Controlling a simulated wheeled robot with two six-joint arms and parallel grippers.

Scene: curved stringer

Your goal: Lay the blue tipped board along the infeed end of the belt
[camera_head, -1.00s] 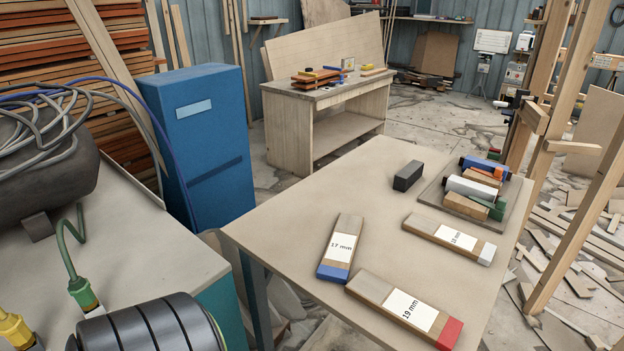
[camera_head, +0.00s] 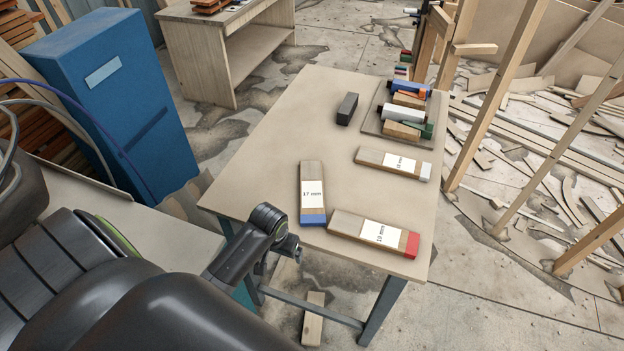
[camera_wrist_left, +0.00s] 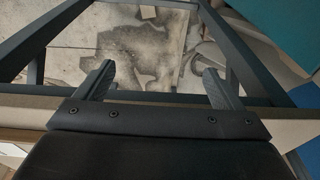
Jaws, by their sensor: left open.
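The blue tipped board (camera_head: 312,190), labelled 17 mm, lies flat on the light table (camera_head: 270,165), its blue end toward the table's near edge. A red tipped board (camera_head: 375,232) lies just right of it, and a white tipped board (camera_head: 393,164) lies farther back. My left gripper (camera_head: 290,247) is by the table's near left edge, apart from the blue tipped board. In the left wrist view my left gripper (camera_wrist_left: 160,85) has its fingers wide apart with nothing between them. My right gripper is not in view. I cannot make out a belt.
A dark block (camera_head: 347,109) stands farther back on the table. A tray (camera_head: 372,126) of several coloured-end pieces is at the back right. A blue cabinet (camera_head: 110,100) stands left. Wooden posts (camera_head: 500,130) rise on the right. The table's left middle is clear.

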